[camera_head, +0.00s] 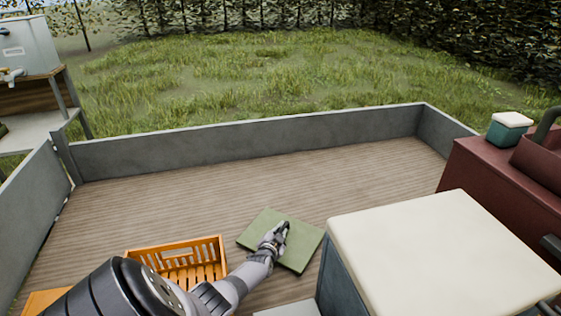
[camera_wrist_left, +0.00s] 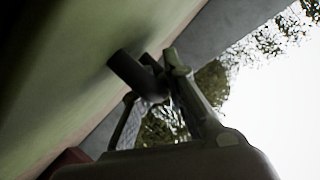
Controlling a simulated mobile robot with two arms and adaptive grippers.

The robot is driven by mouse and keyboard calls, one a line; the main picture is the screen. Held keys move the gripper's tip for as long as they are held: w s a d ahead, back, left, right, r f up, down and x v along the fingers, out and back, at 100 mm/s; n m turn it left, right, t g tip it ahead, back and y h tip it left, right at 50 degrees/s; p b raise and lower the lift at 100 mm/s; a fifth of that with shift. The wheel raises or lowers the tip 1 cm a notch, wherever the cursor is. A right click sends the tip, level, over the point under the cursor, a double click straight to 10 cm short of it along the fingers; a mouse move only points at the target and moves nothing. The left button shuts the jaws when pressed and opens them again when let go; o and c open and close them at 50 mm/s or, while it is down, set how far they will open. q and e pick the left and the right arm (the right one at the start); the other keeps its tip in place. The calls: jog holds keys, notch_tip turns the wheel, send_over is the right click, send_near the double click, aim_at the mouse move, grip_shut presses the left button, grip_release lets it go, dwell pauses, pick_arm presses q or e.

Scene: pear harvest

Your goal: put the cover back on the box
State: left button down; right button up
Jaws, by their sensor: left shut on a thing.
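The cover is a flat green square panel (camera_head: 298,247), seen in the head view over the middle front of the wooden deck. In the left wrist view the green panel (camera_wrist_left: 70,75) fills the left side, with a dark round handle on it. My left gripper (camera_head: 279,230) is shut on the cover, at its handle. I cannot tell whether the cover rests on something or hangs above the deck. No open box shows under it. My right gripper is not in view.
An orange slatted crate (camera_head: 190,265) stands left of the cover. A large blue-grey chest with a cream top (camera_head: 440,250) stands to the right. Low grey walls (camera_head: 240,138) edge the deck. A small green cooler (camera_head: 508,130) sits on the red body at right. The deck behind is clear.

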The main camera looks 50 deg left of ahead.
pick_arm(q)
jog(key=shift+r, duration=0.15)
jog(key=c, duration=1.6)
grip_release()
jog(key=shift+c, duration=0.2)
